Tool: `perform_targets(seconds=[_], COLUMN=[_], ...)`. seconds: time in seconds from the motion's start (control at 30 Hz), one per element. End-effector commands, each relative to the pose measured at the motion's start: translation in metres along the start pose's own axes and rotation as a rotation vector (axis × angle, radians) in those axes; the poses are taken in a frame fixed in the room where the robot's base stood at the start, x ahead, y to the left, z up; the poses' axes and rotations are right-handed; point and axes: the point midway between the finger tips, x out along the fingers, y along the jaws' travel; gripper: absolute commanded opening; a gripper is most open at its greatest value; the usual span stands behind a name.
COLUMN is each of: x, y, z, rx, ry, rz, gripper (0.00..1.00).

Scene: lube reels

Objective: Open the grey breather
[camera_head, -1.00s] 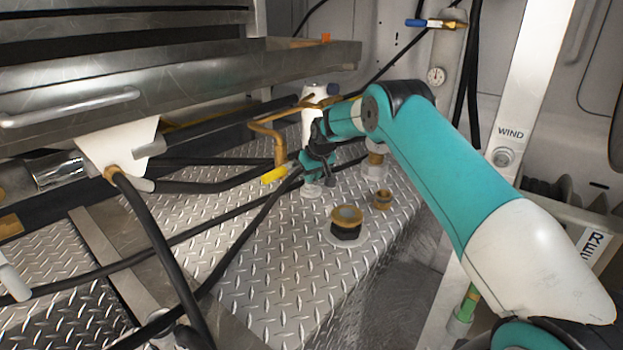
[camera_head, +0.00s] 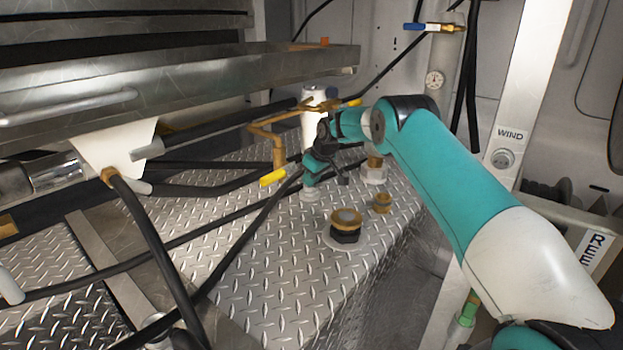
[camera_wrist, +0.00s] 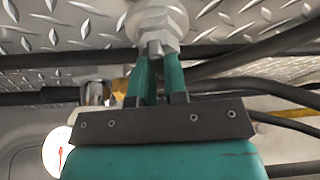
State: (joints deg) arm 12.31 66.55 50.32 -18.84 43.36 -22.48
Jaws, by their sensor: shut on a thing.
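The grey breather (camera_wrist: 158,22) is a pale grey fitting with a hex collar and a small stem, on the tread-plate tank top. In the head view the breather (camera_head: 310,193) shows low under my gripper, partly hidden by it. My gripper (camera_head: 311,176) reaches down onto it from above. In the wrist view my gripper's (camera_wrist: 158,62) two teal fingers are close together on the stem, just below the hex collar. The fingers are shut on the breather.
A brass pipe with a yellow-handled valve (camera_head: 273,177) stands close left of my gripper. A large brass-and-black cap (camera_head: 345,222) and a small brass fitting (camera_head: 381,202) stand to the right. Black hoses (camera_head: 230,215) cross the plate. A metal drawer (camera_head: 180,85) overhangs at upper left.

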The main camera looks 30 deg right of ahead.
Motion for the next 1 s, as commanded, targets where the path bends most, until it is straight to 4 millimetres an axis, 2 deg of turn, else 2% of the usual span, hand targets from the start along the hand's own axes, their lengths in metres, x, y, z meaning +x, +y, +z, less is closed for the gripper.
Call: perform_targets(seconds=[0.1,0.13,0.23,0.6,1.0], x=[0.004,0.004,0.004,-0.002,-0.062], y=[-0.002,-0.002,-0.002,-0.001,-0.001], z=[0.003,0.003,0.003,0.001,0.001], rx=[-0.003,-0.003,-0.002,-0.001,-0.001], ry=[-0.008,-0.008,-0.008,-0.002,-0.003], rz=[-0.006,-0.007,-0.006,-0.002,-0.003], gripper=[0.00,0.15,0.38,0.38,0.38])
